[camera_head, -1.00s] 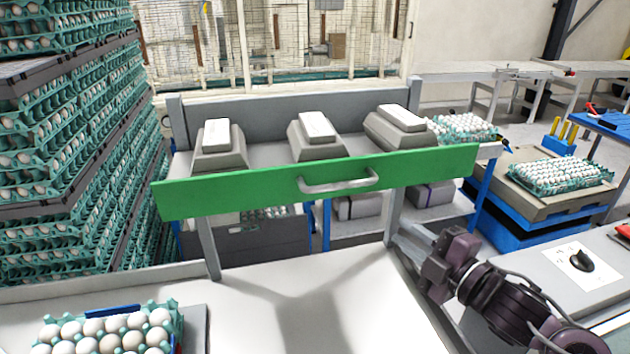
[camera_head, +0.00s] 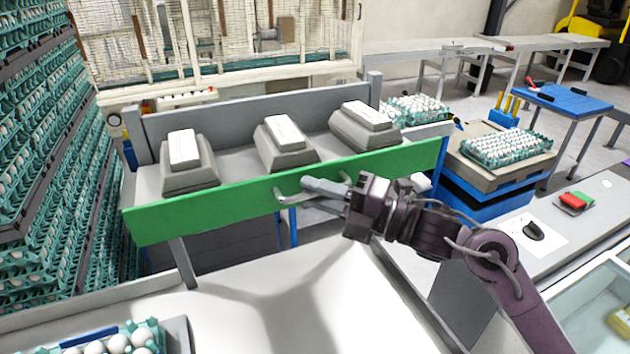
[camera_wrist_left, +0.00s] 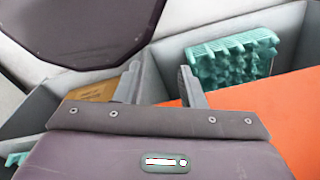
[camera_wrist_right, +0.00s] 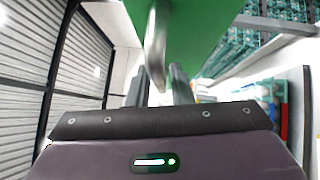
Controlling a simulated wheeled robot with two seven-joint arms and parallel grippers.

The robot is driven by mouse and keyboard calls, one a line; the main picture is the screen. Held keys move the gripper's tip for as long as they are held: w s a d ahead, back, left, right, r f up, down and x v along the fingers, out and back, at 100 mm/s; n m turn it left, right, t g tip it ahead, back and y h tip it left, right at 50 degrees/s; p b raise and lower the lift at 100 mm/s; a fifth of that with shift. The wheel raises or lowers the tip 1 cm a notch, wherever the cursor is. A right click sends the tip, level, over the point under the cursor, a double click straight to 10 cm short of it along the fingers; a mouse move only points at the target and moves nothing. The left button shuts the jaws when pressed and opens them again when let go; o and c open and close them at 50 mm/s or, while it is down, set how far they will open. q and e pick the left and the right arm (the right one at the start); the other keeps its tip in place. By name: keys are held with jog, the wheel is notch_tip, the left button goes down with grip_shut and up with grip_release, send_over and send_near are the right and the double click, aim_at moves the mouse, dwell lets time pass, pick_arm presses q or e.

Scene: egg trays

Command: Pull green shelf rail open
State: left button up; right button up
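The green shelf rail (camera_head: 200,214) runs across the front of the grey shelf in the head view. Its metal handle (camera_head: 285,200) sticks out near the middle; it also shows in the right wrist view (camera_wrist_right: 157,42). My right gripper (camera_head: 322,193) is at the handle's right part, and its fingers hide some of it. In the right wrist view the handle reaches down between the two parted fingers (camera_wrist_right: 160,84); firm contact on both sides does not show. My left gripper (camera_wrist_left: 159,82) is open and empty, and out of the head view.
Three grey blocks with white tops, one being the left block (camera_head: 186,178), stand on the shelf. A white table (camera_head: 290,310) lies in front, with an egg tray (camera_head: 150,328) at lower left. Stacked egg trays (camera_head: 40,220) rise at left.

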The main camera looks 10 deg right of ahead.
jog(key=shift+w+a, duration=0.1)
jog(key=shift+a, duration=0.05)
grip_shut()
jog(key=shift+f, duration=0.1)
